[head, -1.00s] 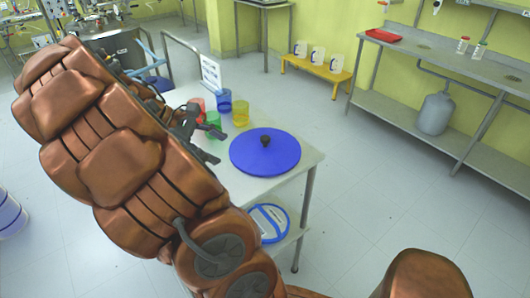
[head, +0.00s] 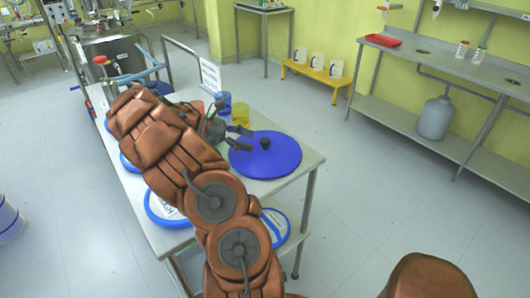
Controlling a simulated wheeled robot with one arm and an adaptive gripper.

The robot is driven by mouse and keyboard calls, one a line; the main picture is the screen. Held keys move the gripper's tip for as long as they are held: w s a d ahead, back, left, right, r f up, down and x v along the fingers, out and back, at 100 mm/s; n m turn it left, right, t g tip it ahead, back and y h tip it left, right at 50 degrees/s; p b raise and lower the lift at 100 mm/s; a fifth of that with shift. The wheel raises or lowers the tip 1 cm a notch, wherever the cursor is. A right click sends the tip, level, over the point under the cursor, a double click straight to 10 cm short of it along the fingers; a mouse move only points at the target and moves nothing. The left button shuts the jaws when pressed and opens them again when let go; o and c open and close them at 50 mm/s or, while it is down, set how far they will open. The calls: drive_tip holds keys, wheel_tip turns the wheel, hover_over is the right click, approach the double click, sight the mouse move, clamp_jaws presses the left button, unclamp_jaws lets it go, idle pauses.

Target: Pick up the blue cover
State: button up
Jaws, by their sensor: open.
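The blue cover (head: 272,160) is a round flat lid with a small black knob (head: 265,143) at its middle. It lies on the white table top (head: 300,172) near the right end. My gripper (head: 240,138) is open and empty, at the left edge of the cover, with its fingers pointing right toward the knob. The fingertips are near the cover's rim; I cannot tell whether they touch it. My arm hides part of the table to the left.
Blue (head: 223,101) and yellow (head: 241,114) cups stand behind my gripper, close to it. Other blue-rimmed lids or containers (head: 163,208) show beside my arm. A steel bench (head: 440,66) stands at the right. The floor right of the table is clear.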

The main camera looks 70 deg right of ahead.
sight(265, 144)
drive_tip(key=shift+r+p+x, duration=0.2)
drive_tip(key=shift+p+x, duration=0.35)
drive_tip(key=shift+x, duration=2.55)
drive_tip(key=shift+s+a, duration=0.1)
clamp_jaws()
